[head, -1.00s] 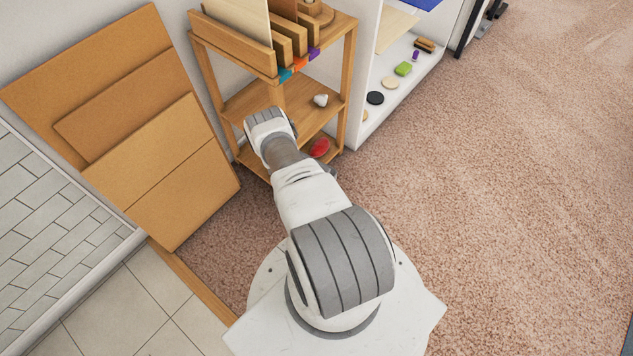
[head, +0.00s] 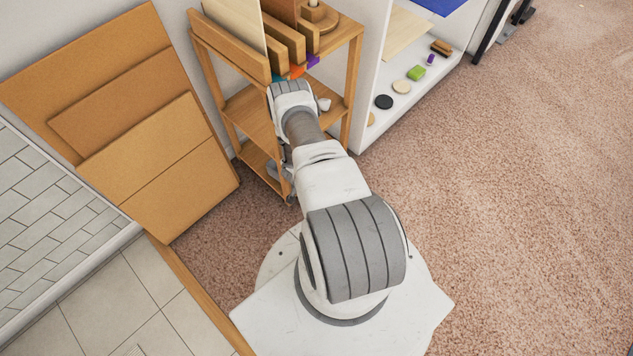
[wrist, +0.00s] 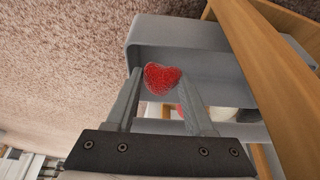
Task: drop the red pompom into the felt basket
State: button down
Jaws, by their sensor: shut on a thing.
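In the wrist view a red fuzzy pompom (wrist: 162,78) sits between the fingertips of my gripper (wrist: 160,87), which is shut on it. Behind it is a grey, round-cornered container (wrist: 200,34), which looks like the felt basket. The pompom overlaps it in the picture; I cannot tell whether it is over the opening or in front of a wall. In the head view my arm reaches to the wooden shelf and hides the pompom.
The wooden shelf unit (head: 347,70) has upright boards in its top. A small white object (head: 324,104) lies on its middle shelf. A white shelf (head: 362,133) with small items stands to the right. Brown panels (head: 160,150) lean at left. Carpet (head: 520,200) is open at right.

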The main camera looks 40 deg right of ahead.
jog(key=shift+f+b, duration=0.65)
jog(key=shift+f, duration=0.8)
jog(key=shift+f, duration=0.2)
jog(key=shift+f, duration=0.35)
jog(key=c, duration=0.5)
grip_release()
jog(key=shift+c, duration=0.2)
jog(key=shift+r, duration=0.15)
